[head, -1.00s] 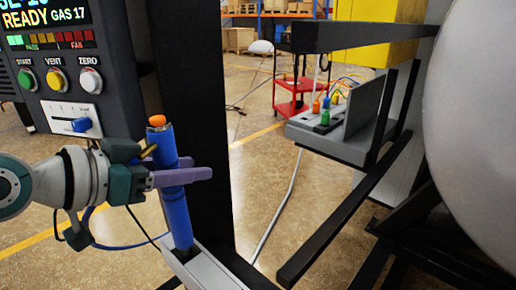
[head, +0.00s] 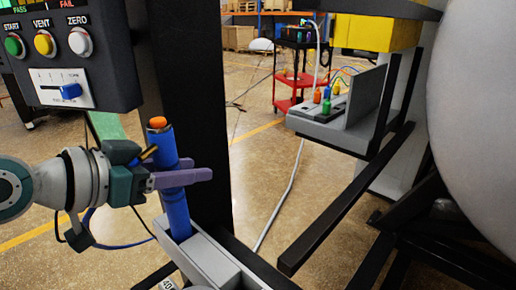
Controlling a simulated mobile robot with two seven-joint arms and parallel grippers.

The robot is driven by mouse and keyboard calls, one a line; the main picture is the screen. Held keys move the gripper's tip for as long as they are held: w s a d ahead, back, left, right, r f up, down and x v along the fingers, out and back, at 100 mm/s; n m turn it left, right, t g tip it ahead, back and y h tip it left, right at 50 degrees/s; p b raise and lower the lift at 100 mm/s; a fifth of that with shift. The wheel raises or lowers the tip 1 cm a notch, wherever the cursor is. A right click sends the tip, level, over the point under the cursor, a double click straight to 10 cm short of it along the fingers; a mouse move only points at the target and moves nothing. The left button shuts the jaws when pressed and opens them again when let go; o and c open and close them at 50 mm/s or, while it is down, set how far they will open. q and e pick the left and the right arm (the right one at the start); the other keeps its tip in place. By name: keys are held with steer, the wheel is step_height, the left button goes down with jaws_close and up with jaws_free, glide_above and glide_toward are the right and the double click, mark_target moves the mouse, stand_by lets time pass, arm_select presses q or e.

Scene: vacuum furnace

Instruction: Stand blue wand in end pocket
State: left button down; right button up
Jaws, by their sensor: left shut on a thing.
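The blue wand (head: 176,212) stands nearly upright, leaning slightly, with an orange tip (head: 157,122) on top. My left gripper (head: 180,178) has its purple fingers shut around the wand's middle. The wand's lower end is at the grey trough-like holder (head: 205,256) beside the black post. I cannot tell whether the end is inside a pocket or just behind the holder's wall. My right gripper is not in view.
A control panel (head: 65,55) with buttons and a blue slider hangs at upper left, close above my left arm. A black post (head: 195,110) rises just behind the wand. A grey shelf (head: 335,130) with coloured connectors and a large pale cylinder (head: 480,130) are at right.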

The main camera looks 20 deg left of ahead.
arm_select(q)
steer(key=shift+f, duration=0.15)
stand_by(0.5)
steer(key=shift+c, duration=1.9)
jaws_free()
steer(key=shift+f, duration=0.1)
steer(key=v, duration=1)
steer(key=shift+p, duration=0.3)
